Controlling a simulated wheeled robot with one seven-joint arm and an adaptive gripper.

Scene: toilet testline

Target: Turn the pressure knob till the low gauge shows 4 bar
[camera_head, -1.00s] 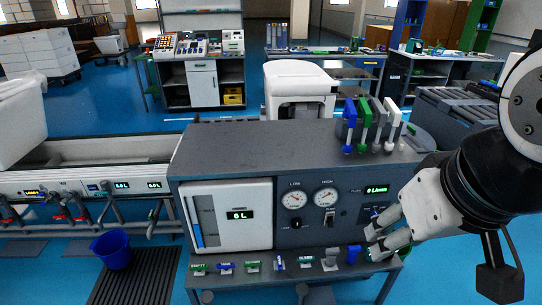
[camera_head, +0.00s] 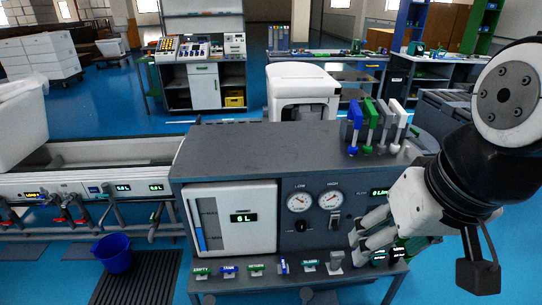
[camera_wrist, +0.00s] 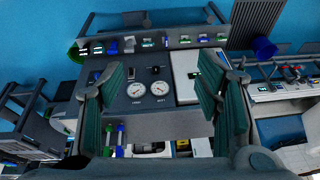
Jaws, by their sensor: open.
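The low gauge (camera_head: 298,202) is a round white dial on the grey panel of the test bench, left of the high gauge (camera_head: 330,200). Its needle is too small to read. The dark pressure knob (camera_head: 300,225) sits just below it. My gripper (camera_head: 356,239) is open and empty in front of the panel, to the right of the knob and apart from it. In the wrist view the panel is upside down. The low gauge (camera_wrist: 158,88) and the knob (camera_wrist: 155,70) show between the spread fingers of my gripper (camera_wrist: 157,72).
A white tank with a "6 L" display (camera_head: 243,217) fills the panel's left side. A pump switch (camera_head: 334,222) is right of the knob. Several labelled handles line the front ledge (camera_head: 240,283). Coloured levers (camera_head: 370,125) stand on top. A blue bucket (camera_head: 113,253) is at left.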

